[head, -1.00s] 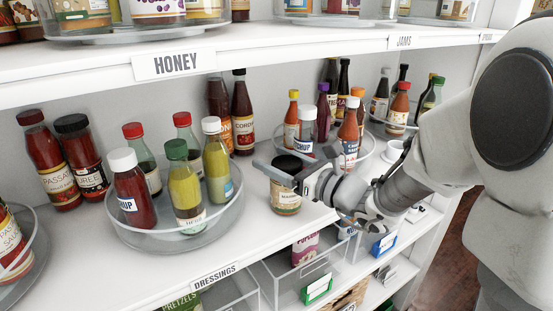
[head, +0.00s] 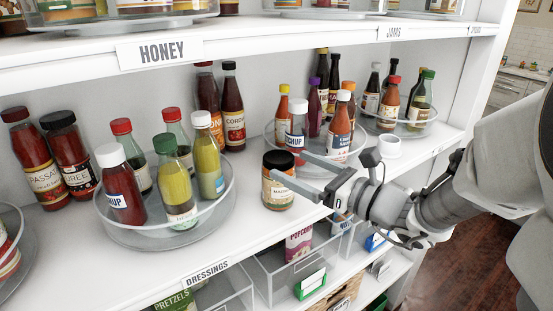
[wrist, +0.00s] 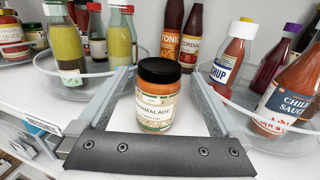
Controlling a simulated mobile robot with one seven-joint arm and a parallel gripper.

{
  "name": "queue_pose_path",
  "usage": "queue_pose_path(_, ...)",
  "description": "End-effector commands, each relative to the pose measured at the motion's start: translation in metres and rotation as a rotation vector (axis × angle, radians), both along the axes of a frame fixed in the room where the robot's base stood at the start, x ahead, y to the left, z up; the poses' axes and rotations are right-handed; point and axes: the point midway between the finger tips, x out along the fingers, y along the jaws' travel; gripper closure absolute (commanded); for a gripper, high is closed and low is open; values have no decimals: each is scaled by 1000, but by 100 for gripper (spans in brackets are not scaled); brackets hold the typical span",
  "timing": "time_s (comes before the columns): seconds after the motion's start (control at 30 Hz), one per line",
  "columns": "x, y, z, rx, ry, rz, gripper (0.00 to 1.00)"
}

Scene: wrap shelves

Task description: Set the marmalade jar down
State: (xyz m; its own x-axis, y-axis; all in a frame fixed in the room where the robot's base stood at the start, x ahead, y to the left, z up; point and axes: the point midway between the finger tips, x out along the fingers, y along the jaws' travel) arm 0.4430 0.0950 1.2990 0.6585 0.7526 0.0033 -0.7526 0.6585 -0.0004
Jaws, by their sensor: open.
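The marmalade jar (head: 278,182) has a black lid and a cream label. It stands upright on the white shelf (head: 152,258), between two clear turntables. In the wrist view the jar (wrist: 156,100) stands between the two fingers, with a gap on both sides. My gripper (head: 295,170) is open, its fingers reaching in from the right at the jar's height. The wrist view also shows my gripper (wrist: 160,85) with both fingers spread and the jar's label facing me.
The left turntable (head: 120,237) holds several dressing bottles. The right turntable (head: 270,140) holds several sauce bottles close behind the jar. The upper shelf edge (head: 255,43) runs overhead. Clear bins (head: 268,273) sit below. Bare shelf lies in front of the jar.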

Motion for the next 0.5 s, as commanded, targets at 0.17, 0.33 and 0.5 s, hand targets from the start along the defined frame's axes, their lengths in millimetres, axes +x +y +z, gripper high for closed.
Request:
queue_pose_path(0.17,-18,-22,0,1,-1,-3,0)
queue_pose_path(0.33,-29,-26,0,-19,-7,16,0)
queue_pose_path(0.5,-63,3,-5,-207,-69,170,0)
